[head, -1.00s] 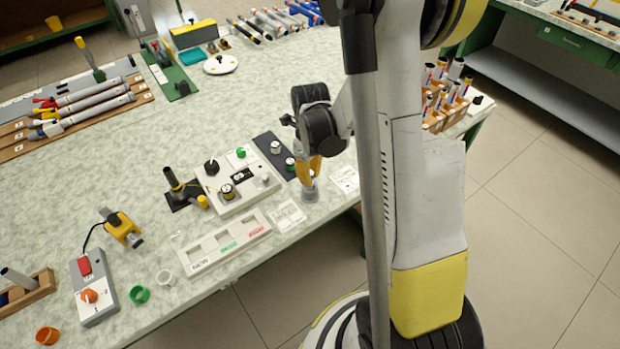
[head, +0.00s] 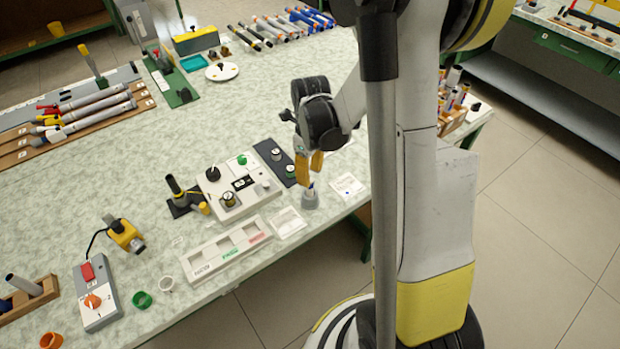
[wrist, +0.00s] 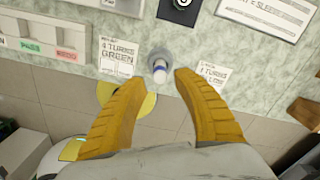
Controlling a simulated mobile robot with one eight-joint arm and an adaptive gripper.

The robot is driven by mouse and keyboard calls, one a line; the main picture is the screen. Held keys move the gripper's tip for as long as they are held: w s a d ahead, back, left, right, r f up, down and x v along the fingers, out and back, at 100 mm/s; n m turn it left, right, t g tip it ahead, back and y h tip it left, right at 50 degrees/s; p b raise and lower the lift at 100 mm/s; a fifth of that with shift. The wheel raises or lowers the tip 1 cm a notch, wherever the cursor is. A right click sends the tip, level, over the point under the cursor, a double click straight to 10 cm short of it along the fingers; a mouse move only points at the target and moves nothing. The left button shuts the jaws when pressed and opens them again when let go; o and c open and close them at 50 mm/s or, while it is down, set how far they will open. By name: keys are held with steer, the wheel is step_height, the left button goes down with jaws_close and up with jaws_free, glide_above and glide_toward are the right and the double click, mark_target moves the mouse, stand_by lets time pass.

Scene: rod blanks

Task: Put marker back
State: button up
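The marker (head: 311,188), white with a blue band, stands in a round grey holder (head: 310,203) near the table's front edge. The wrist view shows the marker (wrist: 159,74) from above, inside the ring of the grey holder (wrist: 158,58). My gripper (head: 310,168) is above it with its two yellow fingers apart. In the wrist view my gripper (wrist: 161,76) is open, with one fingertip on each side of the marker and a visible gap to each. The marker's lower end is hidden in the holder.
Paper cards (head: 348,187) lie on both sides of the holder. A control panel (head: 235,185) with knobs and a dark strip (head: 275,162) stand behind-left. A labelled white tray (head: 228,250) is at the left front. Wooden racks with more markers (head: 455,100) stand at the right.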

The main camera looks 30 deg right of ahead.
step_height(320, 180, up, 8)
steer(key=p, duration=0.2)
steer(key=s+a+r+n+t, duration=0.3)
steer(key=s+a+r+n, duration=0.2)
steer(key=n, duration=1)
steer(key=s+a+r+n+t, duration=0.4)
steer(key=a+r+n, duration=0.4)
steer(key=n, duration=0.7)
steer(key=shift+s+a+r+n, duration=0.3)
steer(key=shift+s+r, duration=0.15)
steer(key=shift+s, duration=0.45)
steer(key=shift+f, duration=0.1)
steer(key=shift+f+b, duration=0.45)
